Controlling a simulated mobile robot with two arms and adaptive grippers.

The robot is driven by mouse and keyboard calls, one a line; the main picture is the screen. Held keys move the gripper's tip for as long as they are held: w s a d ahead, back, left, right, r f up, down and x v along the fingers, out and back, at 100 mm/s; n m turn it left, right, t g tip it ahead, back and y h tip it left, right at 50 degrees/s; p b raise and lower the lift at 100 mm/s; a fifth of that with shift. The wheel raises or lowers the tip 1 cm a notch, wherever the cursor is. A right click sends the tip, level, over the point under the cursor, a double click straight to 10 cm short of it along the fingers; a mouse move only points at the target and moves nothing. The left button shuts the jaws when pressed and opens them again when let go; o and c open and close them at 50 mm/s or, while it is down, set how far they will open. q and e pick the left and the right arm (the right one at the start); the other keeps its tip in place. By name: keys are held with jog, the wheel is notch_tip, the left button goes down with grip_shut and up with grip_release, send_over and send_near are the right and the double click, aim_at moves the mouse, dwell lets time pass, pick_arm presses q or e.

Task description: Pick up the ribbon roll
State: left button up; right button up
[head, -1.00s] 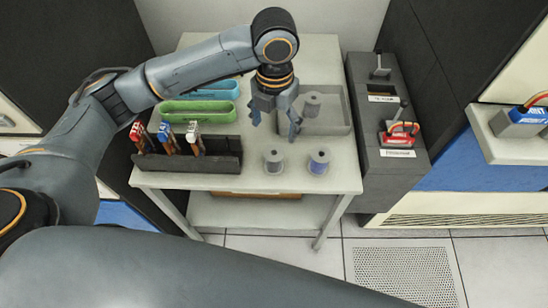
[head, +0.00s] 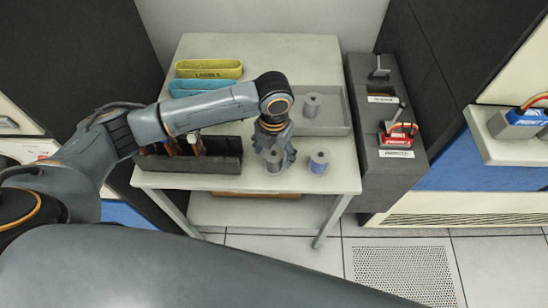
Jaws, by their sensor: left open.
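Three small spool-like rolls show in the head view. A grey roll (head: 273,165) stands upright near the table's front edge, partly hidden by my left gripper. A roll with a blue-violet band (head: 319,162) stands just to its right. Another grey roll (head: 311,106) stands in the shallow grey tray (head: 338,127) behind them. My left gripper (head: 276,155) is open and points down over the front grey roll, with its fingers at or around the roll's top; I cannot tell whether they touch it. My right gripper is not in view.
A dark rack (head: 225,158) with upright tools stands left of the gripper, partly under my arm. Yellow (head: 208,69) and blue (head: 200,87) oblong loops lie at the back left of the light table (head: 270,48). A dark grey cabinet (head: 400,172) stands close on the right.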

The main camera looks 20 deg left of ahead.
pick_arm(q)
jog(key=c, duration=1.2)
jog(key=shift+c, duration=0.5)
jog(key=shift+r, duration=0.15)
